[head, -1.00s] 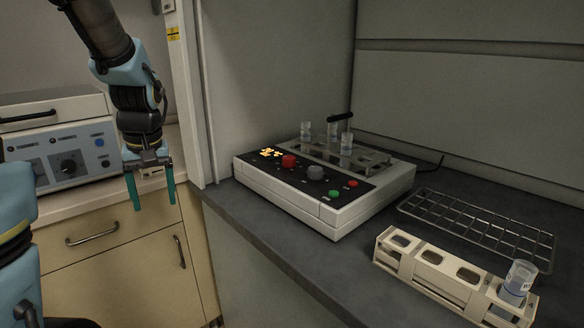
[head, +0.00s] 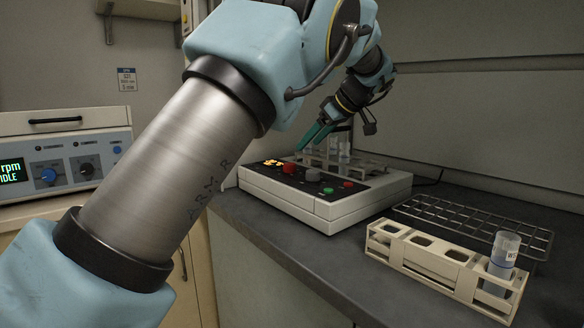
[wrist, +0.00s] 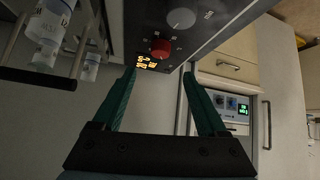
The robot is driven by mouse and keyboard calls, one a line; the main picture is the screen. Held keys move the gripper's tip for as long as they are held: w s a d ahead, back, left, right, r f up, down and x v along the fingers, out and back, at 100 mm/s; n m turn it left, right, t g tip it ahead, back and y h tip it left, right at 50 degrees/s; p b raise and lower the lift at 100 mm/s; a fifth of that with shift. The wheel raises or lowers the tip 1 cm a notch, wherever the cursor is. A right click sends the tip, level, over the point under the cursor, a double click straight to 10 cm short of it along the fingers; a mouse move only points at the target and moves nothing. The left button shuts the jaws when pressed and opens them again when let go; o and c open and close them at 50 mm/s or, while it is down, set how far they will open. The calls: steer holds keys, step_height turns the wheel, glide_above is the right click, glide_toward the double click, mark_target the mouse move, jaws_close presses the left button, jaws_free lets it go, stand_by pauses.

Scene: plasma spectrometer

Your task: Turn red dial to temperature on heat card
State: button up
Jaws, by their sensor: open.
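The red dial (head: 289,168) is on the black panel of a white heating unit (head: 290,205), beside a lit orange display (head: 273,163). In the wrist view the red dial (wrist: 160,48) is just beyond the fingertips, near the top centre. My gripper (head: 308,140) has green fingers and is above the unit, behind and right of the dial in the head view. In the wrist view my gripper (wrist: 160,78) is open, with nothing between its fingers. I cannot see a heat card that I can identify.
A grey dial (head: 312,175), a green button (head: 328,191) and a red button (head: 348,185) share the panel. Clear vials (head: 344,152) stand in the unit's rack. A beige rack (head: 385,256) with one vial (head: 503,255) and a wire rack (head: 470,225) are at right.

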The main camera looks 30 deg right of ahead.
mark_target(290, 164)
steer(key=p+x, duration=0.1)
steer(key=x, duration=0.9)
steer(key=shift+f, duration=0.1)
steer(key=shift+w, duration=0.1)
steer(key=shift+c, duration=0.2)
jaws_close()
